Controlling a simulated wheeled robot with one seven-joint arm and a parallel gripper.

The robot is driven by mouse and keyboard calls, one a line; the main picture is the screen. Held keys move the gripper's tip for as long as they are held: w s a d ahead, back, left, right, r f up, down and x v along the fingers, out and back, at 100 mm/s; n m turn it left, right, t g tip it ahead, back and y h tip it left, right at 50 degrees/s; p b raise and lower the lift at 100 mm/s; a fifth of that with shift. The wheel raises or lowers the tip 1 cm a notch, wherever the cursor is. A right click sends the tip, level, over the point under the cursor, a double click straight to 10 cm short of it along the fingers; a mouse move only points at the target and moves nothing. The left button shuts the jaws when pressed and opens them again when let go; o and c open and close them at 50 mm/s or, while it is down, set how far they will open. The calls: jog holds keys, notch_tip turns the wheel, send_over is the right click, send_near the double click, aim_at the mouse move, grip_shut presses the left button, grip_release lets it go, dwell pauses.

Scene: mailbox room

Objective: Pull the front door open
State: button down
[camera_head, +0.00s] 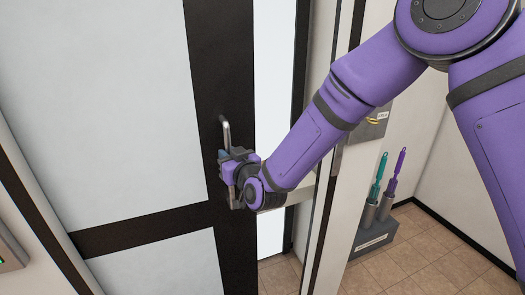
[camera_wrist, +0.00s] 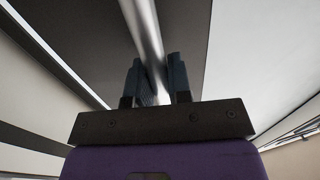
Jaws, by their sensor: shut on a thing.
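The front door (camera_head: 120,115) has a dark frame and pale panels and fills the left of the head view. A gap shows between its right edge and the jamb, so it appears to stand partly open. A silver bar handle (camera_head: 226,132) is upright on the door's dark right stile. My gripper (camera_head: 226,165) is at the lower part of the handle. In the wrist view the handle (camera_wrist: 145,30) runs down between the two fingers of my gripper (camera_wrist: 157,82), which are shut on it. The handle's lower end is hidden by my gripper.
A grey holder (camera_head: 372,237) with a teal-handled tool (camera_head: 378,175) and a purple-handled tool (camera_head: 398,170) stands on the tiled floor at right. A white wall is behind it.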

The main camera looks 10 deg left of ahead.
send_near(87, 175)
jog(key=x, duration=0.5)
jog(key=shift+w+a, duration=0.1)
jog(key=c, duration=1.1)
grip_release()
jog(key=v, duration=1)
jog(key=shift+s+d+r, duration=0.1)
jog(key=shift+s+d, duration=0.15)
jog(key=shift+d, duration=0.05)
